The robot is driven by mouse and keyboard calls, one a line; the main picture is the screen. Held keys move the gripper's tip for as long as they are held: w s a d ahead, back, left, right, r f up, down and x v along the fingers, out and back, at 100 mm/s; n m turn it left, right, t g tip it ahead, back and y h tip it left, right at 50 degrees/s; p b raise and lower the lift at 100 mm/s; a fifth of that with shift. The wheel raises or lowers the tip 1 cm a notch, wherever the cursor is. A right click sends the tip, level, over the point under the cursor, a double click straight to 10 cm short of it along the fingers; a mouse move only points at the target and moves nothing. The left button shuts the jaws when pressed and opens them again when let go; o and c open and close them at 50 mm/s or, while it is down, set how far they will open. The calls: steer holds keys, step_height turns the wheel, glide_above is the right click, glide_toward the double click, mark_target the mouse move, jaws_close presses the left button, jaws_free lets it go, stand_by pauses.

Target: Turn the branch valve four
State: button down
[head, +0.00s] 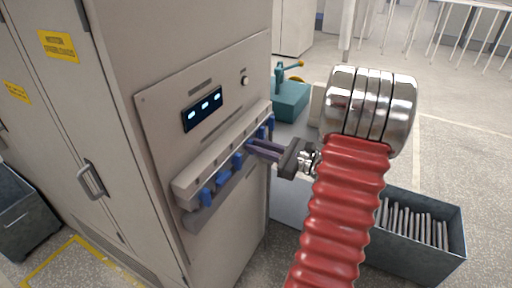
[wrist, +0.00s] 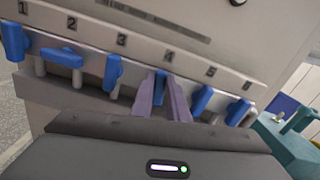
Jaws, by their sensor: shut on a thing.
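The branch valve four (wrist: 160,82) is a blue lever on the pale manifold (wrist: 90,42), under the number 4 in the wrist view. Its visible part looks upright, roughly in line with its pipe. My gripper (wrist: 162,88) has its two purple-grey fingers on either side of this lever, shut on it. The fingers hide part of the lever. In the head view my gripper (head: 251,147) reaches the manifold from the right, and the lever is mostly hidden there.
Valve three (wrist: 112,72) and valve five (wrist: 201,100) stand close on either side. Valve two (wrist: 62,57) lies crosswise; valve one (wrist: 14,41) is upright. A lit display (head: 203,108) is above the manifold. A teal machine (head: 290,102) and a grey bin (head: 400,262) stand to the right.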

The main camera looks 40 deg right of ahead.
steer(key=n, duration=0.4)
steer(key=a+f+n, duration=0.1)
steer(key=n, duration=0.7)
steer(key=shift+s+a+f, duration=0.2)
steer(key=shift+s, duration=0.1)
steer(key=shift+f+n, duration=0.25)
steer(key=shift+n, duration=1.55)
steer(key=c, duration=1.7)
jaws_free()
steer(key=shift+r, duration=0.1)
steer(key=shift+d, duration=0.1)
